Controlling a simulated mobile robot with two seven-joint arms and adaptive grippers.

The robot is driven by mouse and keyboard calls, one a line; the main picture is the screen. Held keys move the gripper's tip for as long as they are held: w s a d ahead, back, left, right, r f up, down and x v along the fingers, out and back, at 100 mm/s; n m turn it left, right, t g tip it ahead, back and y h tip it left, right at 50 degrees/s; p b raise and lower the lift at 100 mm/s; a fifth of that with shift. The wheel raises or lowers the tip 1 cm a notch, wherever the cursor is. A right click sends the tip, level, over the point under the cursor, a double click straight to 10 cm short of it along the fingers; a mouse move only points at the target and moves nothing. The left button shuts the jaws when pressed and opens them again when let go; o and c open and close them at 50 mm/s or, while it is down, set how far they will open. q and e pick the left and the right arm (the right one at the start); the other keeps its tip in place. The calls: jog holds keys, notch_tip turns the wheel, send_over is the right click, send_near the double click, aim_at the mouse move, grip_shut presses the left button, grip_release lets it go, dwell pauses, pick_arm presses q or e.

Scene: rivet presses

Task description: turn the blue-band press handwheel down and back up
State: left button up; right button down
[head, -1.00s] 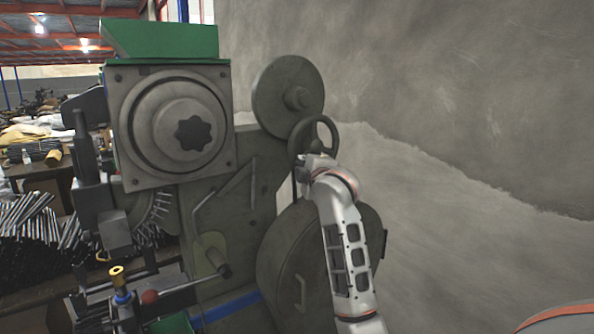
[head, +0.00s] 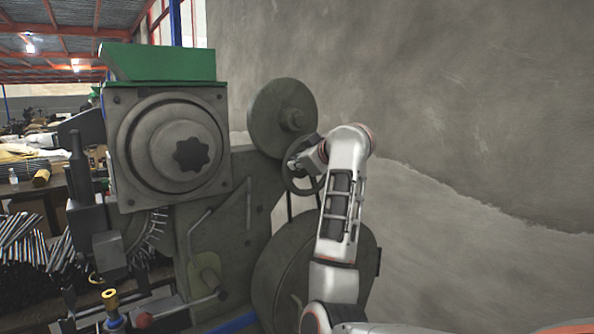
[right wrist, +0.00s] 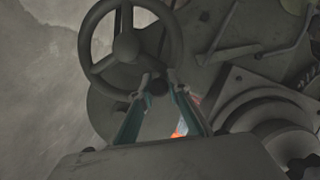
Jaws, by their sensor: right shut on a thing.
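The dark spoked handwheel (head: 286,177) is on the right side of the grey-green press (head: 228,190), below a round disc. The press's blue band (head: 236,323) shows at the bottom edge. My right gripper (head: 297,162) is at the handwheel, its arm coming from the right and below. In the right wrist view the wheel (right wrist: 127,46) shows spokes and hub. The gripper fingers (right wrist: 162,86) are shut on the handwheel's dark knob (right wrist: 157,86) at the rim. The arm hides the wheel's right part in the head view. My left gripper is not in view.
The round disc (head: 283,118) sits just above the wheel, and a large round guard (head: 285,265) is below it. A red-knobbed lever (head: 144,320) is at the lower left. A grey wall (head: 450,100) stands behind, with open space at the right.

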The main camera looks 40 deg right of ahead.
jog(key=shift+d+r+m+y, duration=0.4)
jog(key=shift+d+r+m, duration=0.05)
jog(key=shift+r+m, duration=0.25)
jog(key=shift+d+r+m+y, duration=0.45)
jog(key=shift+r+m, duration=0.1)
jog(key=shift+m, duration=0.15)
jog(key=c, duration=1.9)
grip_release()
jog(key=shift+d, duration=0.1)
send_near(296, 154)
jog(key=v, duration=0.6)
jog(key=shift+d+r, duration=0.25)
jog(key=shift+r, duration=0.05)
